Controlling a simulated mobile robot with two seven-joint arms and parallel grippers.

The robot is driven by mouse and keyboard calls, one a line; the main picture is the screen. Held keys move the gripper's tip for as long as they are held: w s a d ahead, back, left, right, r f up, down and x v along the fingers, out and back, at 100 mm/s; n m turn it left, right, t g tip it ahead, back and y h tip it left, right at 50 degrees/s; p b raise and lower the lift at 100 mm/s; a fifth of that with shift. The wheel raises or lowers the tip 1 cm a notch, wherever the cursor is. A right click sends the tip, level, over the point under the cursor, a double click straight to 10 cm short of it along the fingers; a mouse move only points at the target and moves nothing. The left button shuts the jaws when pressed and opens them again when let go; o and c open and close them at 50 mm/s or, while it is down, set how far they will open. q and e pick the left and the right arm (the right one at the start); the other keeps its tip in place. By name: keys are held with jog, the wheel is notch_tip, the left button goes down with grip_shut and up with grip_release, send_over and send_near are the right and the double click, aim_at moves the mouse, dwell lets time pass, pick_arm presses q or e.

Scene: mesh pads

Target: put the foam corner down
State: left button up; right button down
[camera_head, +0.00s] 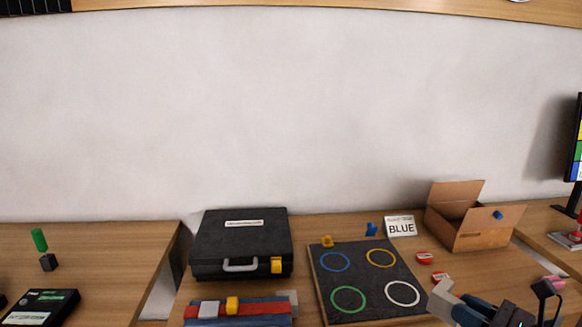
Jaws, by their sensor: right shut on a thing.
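The foam corner (553,283) looks like the small pink piece near the bottom right edge of the head view. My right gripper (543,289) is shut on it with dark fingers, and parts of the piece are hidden. The gripper shows in front of the right end of the table, right of the black mat and nearer than the cardboard box. I cannot tell its height above the table.
A black mat (326,291) with coloured rings lies mid-table. Behind my right gripper stands an open cardboard box (480,238). Red discs (424,258) lie between mat and box. A BLUE sign (401,227) and a black case (240,235) stand further left.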

jog(key=shift+s+a+r, duration=0.15)
jog(key=shift+a+r, duration=0.6)
jog(key=shift+a, duration=0.25)
jog(key=shift+a+r+m+t+h, duration=0.15)
jog(key=shift+m+t+h, duration=0.25)
jog(key=shift+h, duration=0.1)
jog(key=shift+d+m+t+h, duration=0.25)
jog(key=shift+m+t+h, duration=0.15)
jog(key=shift+m+h, duration=0.15)
jog(key=shift+w+d+m+t+h, duration=0.3)
jog(key=shift+m+h, duration=0.15)
jog(key=shift+h, duration=0.3)
jog(key=d+f+m+t+h, duration=0.2)
jog(key=d+f+m+h, duration=0.2)
jog(key=f+h, duration=0.2)
jog(key=a+h, duration=0.1)
jog(key=a, duration=1.3)
jog(key=shift+w+f+m, duration=0.3)
jog(key=shift+f+m, duration=0.1)
jog(key=shift+a, duration=0.1)
